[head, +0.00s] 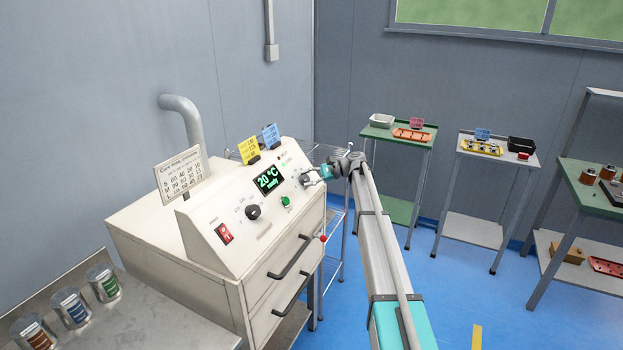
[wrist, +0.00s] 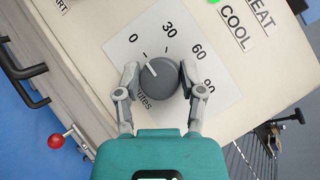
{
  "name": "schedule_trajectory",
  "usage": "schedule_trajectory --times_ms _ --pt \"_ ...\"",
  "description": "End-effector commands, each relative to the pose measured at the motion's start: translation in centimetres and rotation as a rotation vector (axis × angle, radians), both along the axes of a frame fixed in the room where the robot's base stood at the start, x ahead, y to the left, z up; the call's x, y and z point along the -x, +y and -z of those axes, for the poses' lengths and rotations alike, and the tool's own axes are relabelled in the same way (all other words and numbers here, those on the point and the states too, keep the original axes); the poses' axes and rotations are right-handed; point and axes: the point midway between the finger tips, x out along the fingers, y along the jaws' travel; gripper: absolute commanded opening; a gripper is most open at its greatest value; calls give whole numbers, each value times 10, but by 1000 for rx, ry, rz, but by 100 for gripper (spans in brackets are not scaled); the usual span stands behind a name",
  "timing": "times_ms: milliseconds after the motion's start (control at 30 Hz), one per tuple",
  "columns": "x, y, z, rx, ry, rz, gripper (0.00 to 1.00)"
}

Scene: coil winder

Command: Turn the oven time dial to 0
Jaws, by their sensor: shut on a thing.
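The oven (head: 165,235) is a cream cabinet with a sloped control panel. The time dial (wrist: 160,77) is a round grey knob with a white pointer line, on a white scale plate marked 0, 30, 60 and 90. The pointer aims to the upper left, close to the 0 mark; I cannot tell if it is exactly on it. My gripper (wrist: 160,82) is shut on the dial, one finger on each side. In the head view, my gripper (head: 318,174) reaches the time dial (head: 305,180) at the panel's right end. The display (head: 268,181) reads 20 °C.
Another dark dial (head: 253,212), a red switch (head: 224,233) and a green button (head: 286,201) are on the panel. The oven's drawer handles and a red knob (wrist: 56,141) stick out near my wrist. A wire rack (head: 335,215) stands behind my arm.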

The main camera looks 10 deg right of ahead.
Motion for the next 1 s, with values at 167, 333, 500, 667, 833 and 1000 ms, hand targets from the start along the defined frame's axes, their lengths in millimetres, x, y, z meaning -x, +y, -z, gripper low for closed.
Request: schedule_trajectory --times_ms 167,333,500,667,833,1000 --pt "4 1 2 8 4 -8 70" --pt "2 0 2 6 3 -3 86" --pt "2 -1 1 4 2 -1 86" --pt "1 -1 1 3 2 0 86" --pt "9 3 -4 18 -14 -8 86" --pt "28 12 -12 62 -57 -30 86"
